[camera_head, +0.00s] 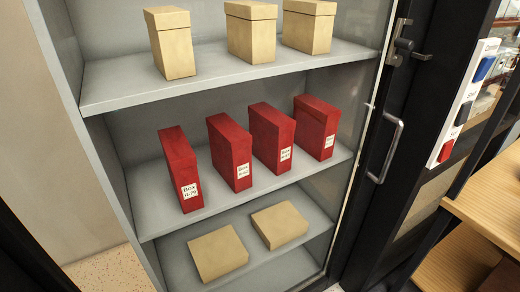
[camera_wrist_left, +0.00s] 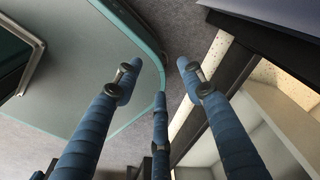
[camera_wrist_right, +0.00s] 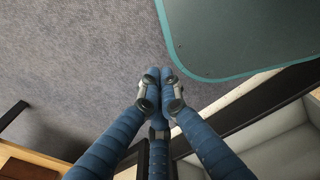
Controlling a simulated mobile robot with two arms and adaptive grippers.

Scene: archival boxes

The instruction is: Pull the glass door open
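The cabinet's metal pull handle (camera_head: 388,148) stands upright on a dark frame at the right of the shelves in the head view. I cannot clearly tell the glass pane from the open front, or whether the door is fully closed. Neither gripper shows in the head view. My left gripper (camera_wrist_left: 160,75) has its blue fingers spread apart with nothing between them. My right gripper (camera_wrist_right: 159,80) has its fingertips together, with no object seen in them. Neither wrist view shows the handle.
The cabinet (camera_head: 115,97) holds cream boxes (camera_head: 251,31) on top, red labelled boxes (camera_head: 230,152) in the middle and flat tan boxes (camera_head: 218,253) below. A wooden shelf (camera_head: 485,195) stands at the right, near a white panel with coloured switches (camera_head: 462,105). Grey floor (camera_wrist_right: 80,60) is clear.

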